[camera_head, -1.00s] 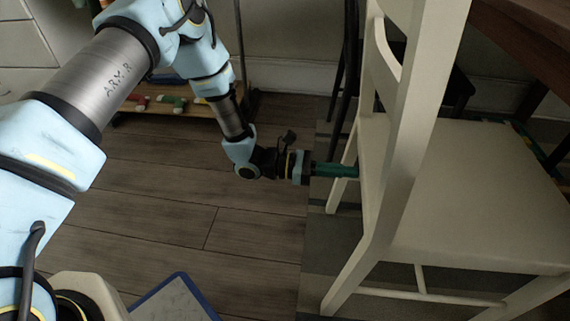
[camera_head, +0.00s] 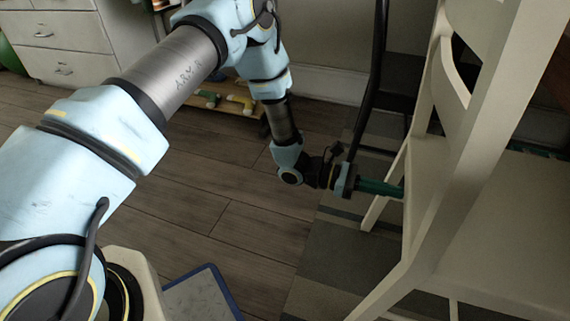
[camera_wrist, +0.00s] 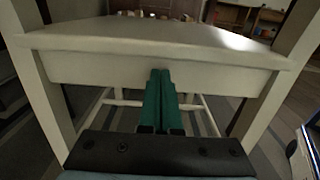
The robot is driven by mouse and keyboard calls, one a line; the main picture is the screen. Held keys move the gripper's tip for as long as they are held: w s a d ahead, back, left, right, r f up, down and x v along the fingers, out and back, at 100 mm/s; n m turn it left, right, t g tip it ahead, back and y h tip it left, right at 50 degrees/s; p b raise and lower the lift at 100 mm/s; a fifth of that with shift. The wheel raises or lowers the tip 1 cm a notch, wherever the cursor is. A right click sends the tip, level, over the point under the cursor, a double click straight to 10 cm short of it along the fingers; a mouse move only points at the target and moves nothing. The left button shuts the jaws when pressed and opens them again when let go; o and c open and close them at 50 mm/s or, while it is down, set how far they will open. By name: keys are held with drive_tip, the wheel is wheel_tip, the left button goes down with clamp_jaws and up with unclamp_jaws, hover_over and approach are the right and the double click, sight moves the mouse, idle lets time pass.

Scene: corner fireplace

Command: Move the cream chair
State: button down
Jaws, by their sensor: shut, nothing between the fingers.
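The cream chair (camera_head: 451,165) stands upright at the right of the head view, its back toward my arm and its near parts cut off by the frame. In the wrist view its seat edge (camera_wrist: 150,72) crosses the picture, with legs at both sides and rungs below. My gripper (camera_head: 400,190) has green fingers, pressed together and empty. Its fingertips (camera_wrist: 161,75) are at the rear edge of the seat, between the back legs. Whether they touch the chair I cannot tell.
A dark chair (camera_head: 372,85) stands just behind the cream chair. A striped grey rug (camera_head: 335,245) lies under it. White drawers (camera_head: 60,45) and a low wooden shelf (camera_head: 232,103) stand at the back.

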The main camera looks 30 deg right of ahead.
drive_tip(key=p+v, duration=0.1)
drive_tip(key=v, duration=0.8)
drive_tip(key=shift+a+p, duration=0.15)
drive_tip(key=shift+p, duration=0.2)
drive_tip(key=shift+w, duration=0.1)
drive_tip(key=w+a+r+m+t+y, duration=0.3)
drive_tip(key=w+a+r+t, duration=0.3)
drive_tip(key=a, duration=0.9)
drive_tip(key=w+a+r+m+t+y, duration=0.2)
drive_tip(key=w+a+r+t+y, duration=0.45)
drive_tip(key=a, duration=0.85)
drive_tip(key=w+a+r+m+t+y, duration=0.1)
drive_tip(key=w+a+r+m+t, duration=0.25)
drive_tip(key=w+a, duration=0.8)
drive_tip(key=s+a+r+p, duration=0.1)
drive_tip(key=a+r+p, duration=0.1)
drive_tip(key=r+p, duration=1.5)
drive_tip(key=s+a+r+p, duration=0.2)
drive_tip(key=r+p, duration=1.6)
drive_tip(key=r, duration=0.1)
drive_tip(key=shift+a+r+p, duration=0.15)
drive_tip(key=shift+a+p, duration=0.05)
drive_tip(key=shift+p, duration=0.15)
